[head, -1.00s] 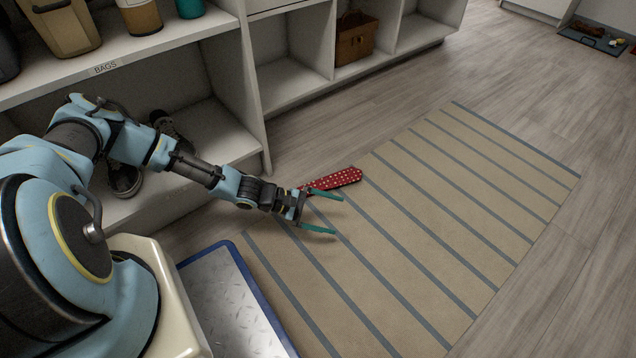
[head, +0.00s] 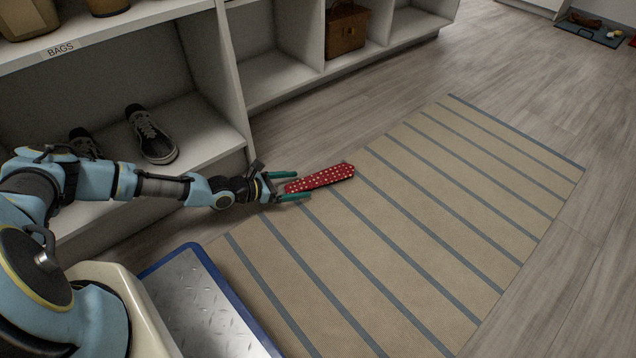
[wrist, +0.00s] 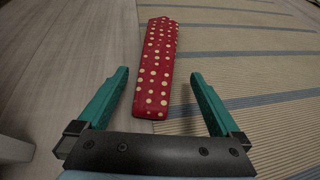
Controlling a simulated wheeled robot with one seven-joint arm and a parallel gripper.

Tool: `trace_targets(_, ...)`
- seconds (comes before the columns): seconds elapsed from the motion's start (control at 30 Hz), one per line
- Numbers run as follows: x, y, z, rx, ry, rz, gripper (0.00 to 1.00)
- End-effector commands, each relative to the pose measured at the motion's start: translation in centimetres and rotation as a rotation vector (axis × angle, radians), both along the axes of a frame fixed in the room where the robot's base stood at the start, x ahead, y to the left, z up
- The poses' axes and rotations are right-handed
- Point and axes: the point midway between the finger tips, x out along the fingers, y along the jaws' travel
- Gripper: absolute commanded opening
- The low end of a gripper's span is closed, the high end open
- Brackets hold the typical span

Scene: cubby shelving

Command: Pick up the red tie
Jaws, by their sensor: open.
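The red tie (head: 322,178) with pale dots lies at the left edge of the striped rug, beside the shelving. In the wrist view my gripper (wrist: 158,78) shows nothing held, and I see no finger pressed on the tie.
The striped rug (head: 430,190) covers much of the floor. A cubby shelf (head: 200,120) stands along the left, with dark sneakers (head: 152,135) in a low compartment and a brown basket (head: 346,30) farther back. Wood floor is clear at right.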

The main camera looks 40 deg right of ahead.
Motion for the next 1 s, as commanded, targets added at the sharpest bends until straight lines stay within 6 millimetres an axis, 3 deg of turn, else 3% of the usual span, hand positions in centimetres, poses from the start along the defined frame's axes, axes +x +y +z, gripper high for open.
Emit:
trace_targets(0.33, -0.7, -3.9, -2.1, 0.0, -0.001, -0.003, 1.0)
trace_targets(0.6, -0.8, -4.3, -1.9, 0.0, -0.002, -0.003, 1.0)
trace_targets(1.0, -0.8, -4.2, -1.9, -0.001, -0.002, -0.003, 0.55)
